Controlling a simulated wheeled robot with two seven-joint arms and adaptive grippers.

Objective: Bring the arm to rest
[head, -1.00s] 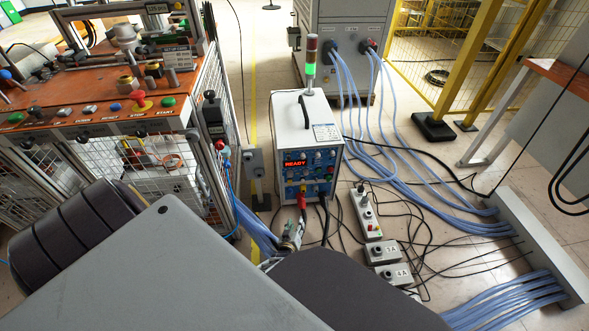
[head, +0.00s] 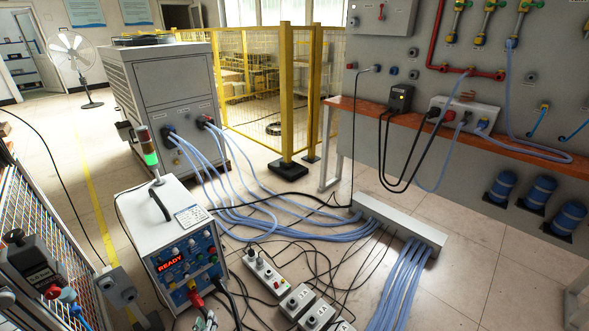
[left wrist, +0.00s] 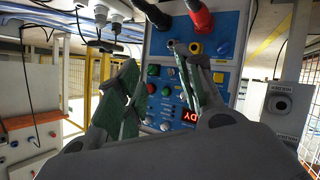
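The induction heater (head: 172,240) is a white box with a blue front panel, a lit READY display and a green-lit signal tower (head: 148,150). Its panel (left wrist: 170,95) also shows upside down in the left wrist view, with knobs, buttons and red and dark plugs. My left gripper (left wrist: 158,70) is in front of this panel. Its two green-padded fingers are apart, with the panel visible between them and nothing held. My right gripper is not in view.
Blue hoses (head: 300,225) and black cables cover the floor right of the heater, with grey switch boxes (head: 297,301) among them. A mesh-sided bench stands at left. A grey cabinet (head: 175,85), yellow fence (head: 290,90) and wall panel (head: 420,70) stand behind. Floor at lower right is clear.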

